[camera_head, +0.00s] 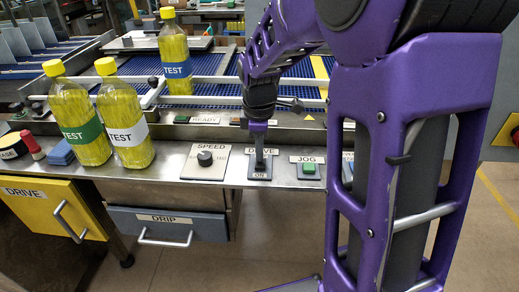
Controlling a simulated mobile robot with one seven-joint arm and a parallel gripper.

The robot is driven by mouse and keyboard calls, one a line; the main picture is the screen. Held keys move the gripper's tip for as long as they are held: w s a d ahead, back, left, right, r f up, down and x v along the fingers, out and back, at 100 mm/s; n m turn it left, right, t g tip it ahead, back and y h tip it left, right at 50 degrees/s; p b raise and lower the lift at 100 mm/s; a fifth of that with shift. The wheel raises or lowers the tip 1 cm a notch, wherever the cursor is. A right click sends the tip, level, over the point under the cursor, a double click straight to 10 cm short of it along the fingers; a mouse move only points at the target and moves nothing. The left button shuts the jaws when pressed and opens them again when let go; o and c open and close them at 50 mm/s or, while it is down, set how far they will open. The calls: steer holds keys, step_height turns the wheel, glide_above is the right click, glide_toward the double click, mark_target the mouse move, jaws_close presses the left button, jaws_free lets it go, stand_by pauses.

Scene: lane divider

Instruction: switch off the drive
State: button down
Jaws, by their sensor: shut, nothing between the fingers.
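The drive switch (260,171) is a dark plate on the front ledge of the steel bench. A DRIVE label is behind it and the word ON shows at its near edge. My gripper (259,150) is shut and points down at the switch, right over or touching its lever. I cannot tell whether they touch. The gripper hides the far part of the switch and part of the DRIVE label, so the lever's position is hard to make out.
The SPEED knob (205,158) is left of the switch, and the green JOG button (308,169) is right of it. Yellow bottles (123,120) stand at the left. A blue conveyor (210,94) runs behind. A yellow drawer (38,212) labelled DRIVE is below left.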

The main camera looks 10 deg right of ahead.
mark_target(261, 166)
steer(key=shift+s+f, duration=0.15)
steer(key=shift+s, duration=0.05)
steer(key=shift+s+a, duration=0.25)
steer(key=shift+s, duration=0.4)
steer(key=shift+r, duration=0.25)
steer(key=shift+w+r+p, duration=0.1)
steer(key=shift+r+p, duration=0.25)
steer(key=shift+p, duration=0.15)
step_height(261, 166, up, 13)
steer(key=s+p, duration=0.1)
steer(key=p, duration=0.3)
steer(key=shift+s+a, duration=0.25)
steer(key=shift+s, duration=0.15)
steer(key=shift+w+d+r+b, duration=0.15)
steer(key=shift+w+d+b, duration=0.35)
steer(key=shift+w+d, duration=0.1)
